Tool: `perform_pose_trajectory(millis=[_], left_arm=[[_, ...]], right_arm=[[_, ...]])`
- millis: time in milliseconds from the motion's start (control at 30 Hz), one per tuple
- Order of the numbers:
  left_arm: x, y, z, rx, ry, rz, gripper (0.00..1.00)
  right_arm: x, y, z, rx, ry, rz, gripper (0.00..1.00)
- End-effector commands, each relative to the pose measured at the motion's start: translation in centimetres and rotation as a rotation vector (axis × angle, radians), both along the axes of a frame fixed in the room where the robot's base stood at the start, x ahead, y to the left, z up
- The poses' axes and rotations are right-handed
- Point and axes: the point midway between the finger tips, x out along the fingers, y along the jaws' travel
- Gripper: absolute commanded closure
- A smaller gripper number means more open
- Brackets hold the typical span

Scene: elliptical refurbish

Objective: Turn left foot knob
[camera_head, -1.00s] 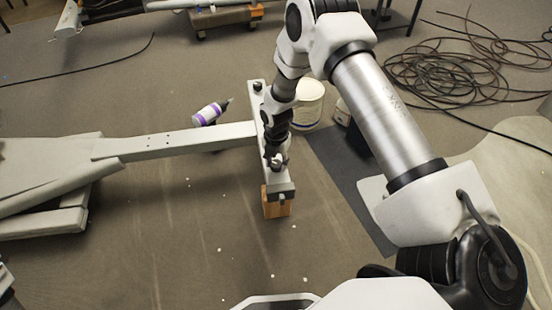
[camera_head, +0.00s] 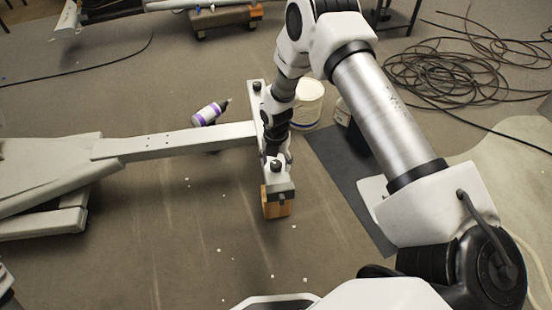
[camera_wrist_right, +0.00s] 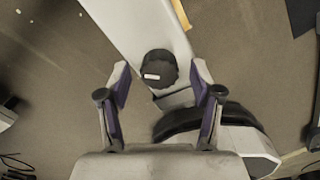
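The pale grey crossbar (camera_head: 266,125) of the elliptical's frame has a black foot knob at each end. The near knob (camera_head: 277,166) stands on the end closest to me; the far knob (camera_head: 257,86) is at the other end. My right gripper (camera_head: 281,150) is low over the near part of the bar, beside the near knob. In the right wrist view, the right gripper (camera_wrist_right: 160,72) is open, its purple-padded fingers apart on either side of a round black knob (camera_wrist_right: 158,66) with a white mark. Contact cannot be told. My left gripper is not seen.
A wooden block (camera_head: 276,206) supports the bar's near end. A long beam (camera_head: 180,140) runs left from the bar. Coiled cable (camera_head: 450,70) lies at upper right.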

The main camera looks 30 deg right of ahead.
Motion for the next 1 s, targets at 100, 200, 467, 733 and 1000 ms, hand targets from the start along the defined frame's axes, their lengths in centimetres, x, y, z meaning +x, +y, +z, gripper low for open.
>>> perform_pose_trajectory(millis=[100,200,467,733,1000], left_arm=[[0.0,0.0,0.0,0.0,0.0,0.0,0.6],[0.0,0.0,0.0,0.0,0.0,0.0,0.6],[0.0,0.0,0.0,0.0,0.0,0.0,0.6],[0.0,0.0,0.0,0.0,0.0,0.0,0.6],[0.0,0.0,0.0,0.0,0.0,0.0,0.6]], right_arm=[[0.0,0.0,0.0,0.0,0.0,0.0,0.35],[0.1,0.0,0.6,0.001,-0.002,0.0,0.35],[0.1,0.0,6.3,0.0,-0.005,0.0,0.35],[0.0,0.0,11.5,0.0,-0.001,-0.001,0.35],[0.0,0.0,12.0,0.0,0.0,-0.001,0.35]])
